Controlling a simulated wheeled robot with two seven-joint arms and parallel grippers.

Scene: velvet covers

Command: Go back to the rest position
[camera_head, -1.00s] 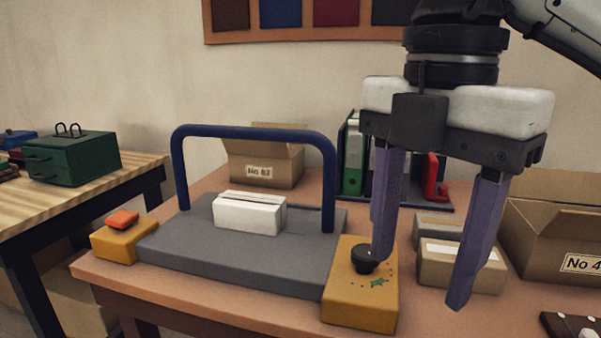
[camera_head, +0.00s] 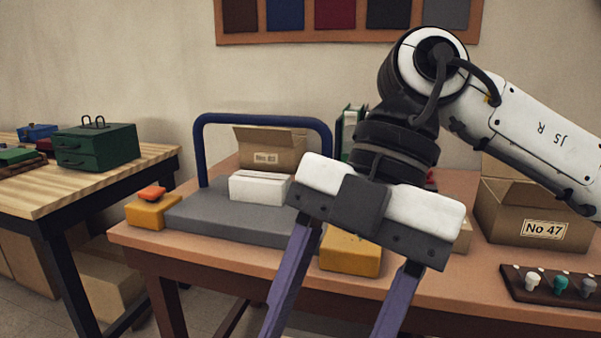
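My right gripper (camera_head: 335,330) comes in from the right and hangs in front of the table's front edge. Its two purple fingers are spread wide with nothing between them; their tips run to or past the bottom of the view. My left gripper is not in view. A grey platform (camera_head: 205,222) with a blue arch (camera_head: 262,121) stands on the table and bears a white box (camera_head: 258,188). A yellow block (camera_head: 352,255) at its right end is partly hidden by my gripper. Another yellow block (camera_head: 152,214) with an orange button (camera_head: 152,193) is at its left end.
The pinkish table (camera_head: 450,283) holds an open carton (camera_head: 270,153) behind the arch and a carton marked No 47 (camera_head: 540,215) at right. A dark board (camera_head: 560,290) with several knobs lies front right. A wooden bench (camera_head: 60,190) with a green drawer box (camera_head: 97,146) stands left.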

